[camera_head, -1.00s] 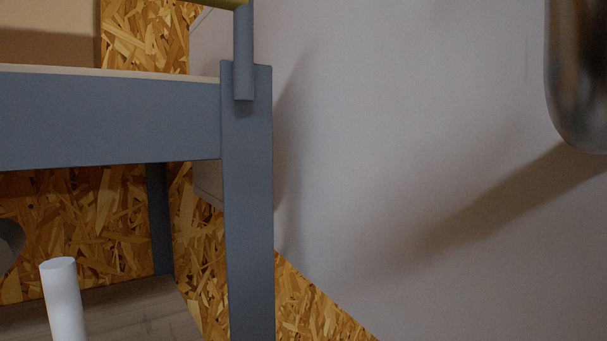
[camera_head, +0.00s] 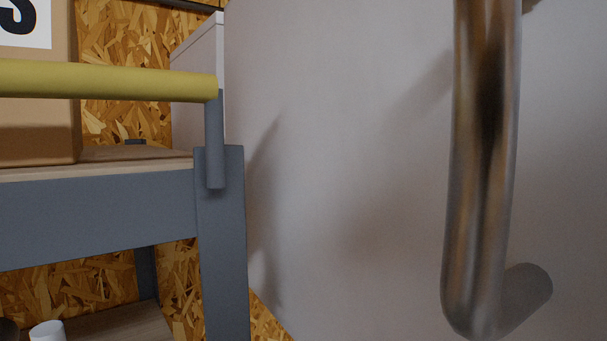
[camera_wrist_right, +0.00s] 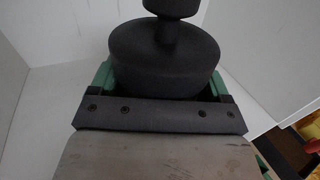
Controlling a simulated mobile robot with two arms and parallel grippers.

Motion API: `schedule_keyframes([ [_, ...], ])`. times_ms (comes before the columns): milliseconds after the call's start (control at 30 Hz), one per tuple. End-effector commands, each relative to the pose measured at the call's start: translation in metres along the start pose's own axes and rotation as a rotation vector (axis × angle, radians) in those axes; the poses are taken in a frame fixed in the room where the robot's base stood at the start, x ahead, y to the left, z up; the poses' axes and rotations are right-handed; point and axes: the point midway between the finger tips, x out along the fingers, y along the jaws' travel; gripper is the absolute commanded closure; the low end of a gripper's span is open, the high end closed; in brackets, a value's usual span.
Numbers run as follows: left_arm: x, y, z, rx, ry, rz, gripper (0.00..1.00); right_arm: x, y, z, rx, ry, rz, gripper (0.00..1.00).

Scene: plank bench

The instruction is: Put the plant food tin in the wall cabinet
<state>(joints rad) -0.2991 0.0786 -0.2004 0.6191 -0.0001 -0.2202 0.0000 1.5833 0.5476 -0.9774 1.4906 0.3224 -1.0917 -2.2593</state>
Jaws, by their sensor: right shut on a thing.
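My right gripper (camera_wrist_right: 166,85) shows only in the right wrist view. It is shut on a dark, round, wide thing (camera_wrist_right: 165,58) with a narrow neck and a knob at its far end. I cannot tell from its plain dark surface whether this is the plant food tin; no label shows. Pale flat walls (camera_wrist_right: 55,35) stand around it, perhaps inside the wall cabinet. In the head view a large pale panel (camera_head: 340,170) fills the middle and right, with a thick shiny metal bar (camera_head: 480,170) close in front. My left gripper is not in view.
A grey metal bench frame (camera_head: 95,215) with a wooden top and a yellow rail (camera_head: 110,80) stands at the left. A cardboard box (camera_head: 40,125) is on it, and a white cylinder (camera_head: 47,331) is below. Dark and yellow things (camera_wrist_right: 300,140) show at the wrist view's right edge.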

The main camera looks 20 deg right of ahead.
Motion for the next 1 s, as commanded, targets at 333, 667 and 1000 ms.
schedule_keyframes([
  [333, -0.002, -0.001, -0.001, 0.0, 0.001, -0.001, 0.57, -0.001, 0.0, -0.003, 0.0, -0.006, 0.001, 0.65],
  [667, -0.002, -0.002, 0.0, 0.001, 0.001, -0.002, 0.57, 0.0, 0.0, -0.007, 0.0, -0.001, 0.0, 0.0],
  [1000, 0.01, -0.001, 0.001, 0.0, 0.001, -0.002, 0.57, -0.017, 0.0, -0.007, 0.0, -0.004, 0.001, 0.0],
])
